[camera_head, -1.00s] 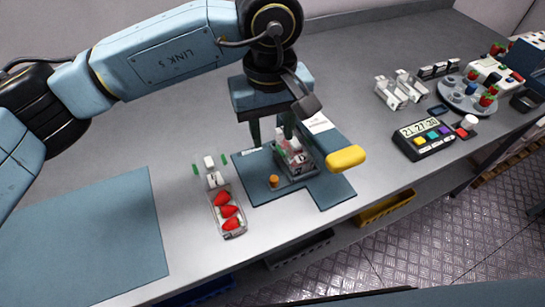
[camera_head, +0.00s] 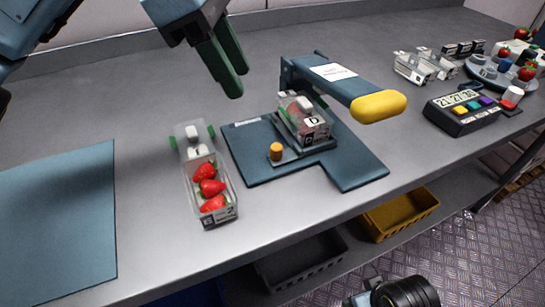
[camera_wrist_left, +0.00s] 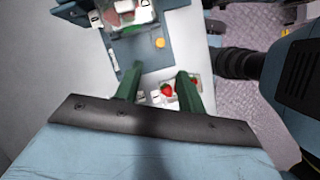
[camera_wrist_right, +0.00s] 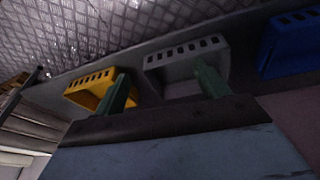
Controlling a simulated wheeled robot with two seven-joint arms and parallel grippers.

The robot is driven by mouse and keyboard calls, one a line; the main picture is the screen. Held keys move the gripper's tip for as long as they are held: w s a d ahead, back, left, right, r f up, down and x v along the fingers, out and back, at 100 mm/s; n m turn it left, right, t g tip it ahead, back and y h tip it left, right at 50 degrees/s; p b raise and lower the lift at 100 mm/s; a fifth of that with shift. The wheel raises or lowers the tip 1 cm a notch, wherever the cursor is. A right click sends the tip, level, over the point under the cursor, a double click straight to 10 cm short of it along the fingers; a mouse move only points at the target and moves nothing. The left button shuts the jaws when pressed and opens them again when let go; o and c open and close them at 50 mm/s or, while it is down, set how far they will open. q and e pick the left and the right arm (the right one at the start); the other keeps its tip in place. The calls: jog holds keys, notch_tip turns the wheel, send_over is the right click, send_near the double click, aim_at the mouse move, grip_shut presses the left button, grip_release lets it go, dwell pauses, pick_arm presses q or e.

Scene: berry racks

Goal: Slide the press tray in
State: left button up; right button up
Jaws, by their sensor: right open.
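The press (camera_head: 349,175) has a blue base and a raised arm ending in a yellow handle (camera_head: 378,106). Its dark tray (camera_head: 320,149) lies on the base with an orange knob (camera_head: 276,151) at its left end. A clear box marked D (camera_head: 305,120) sits on the tray, partly under the arm; its far side is hidden. My left gripper (camera_head: 223,68) is open and empty, above and to the left of the tray. In the left wrist view its fingers (camera_wrist_left: 158,88) are apart. My right gripper (camera_wrist_right: 163,88) is open and empty, facing crates below the table.
An open clear box of strawberries (camera_head: 208,188) stands left of the press. A blue mat (camera_head: 58,225) lies farther left. A timer (camera_head: 463,112) and a round berry rack (camera_head: 497,78) are on the right. A yellow crate (camera_head: 401,212) is below the table edge.

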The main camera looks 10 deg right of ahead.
pick_arm(q)
jog(key=b, duration=0.2)
send_near(276, 146)
jog(key=f, duration=0.2)
jog(key=x, duration=0.2)
jog(key=b+x, duration=0.1)
jog(key=x, duration=0.3)
jog(key=shift+d+f+b, duration=0.1)
jog(key=shift+d+b, duration=0.25)
jog(key=shift+b, duration=0.05)
jog(key=shift+s+d+f, duration=0.1)
jog(key=shift+d+f, duration=0.05)
jog(key=shift+f, duration=0.1)
pick_arm(e)
jog(key=w+a+r+t+y, duration=0.2)
jog(key=w+a+r+t, duration=0.2)
jog(key=w+r, duration=0.3)
jog(key=shift+a+r+t, duration=0.2)
jog(key=shift+r+t, duration=0.7)
jog(key=shift+r, duration=0.15)
pick_arm(q)
grip_shut()
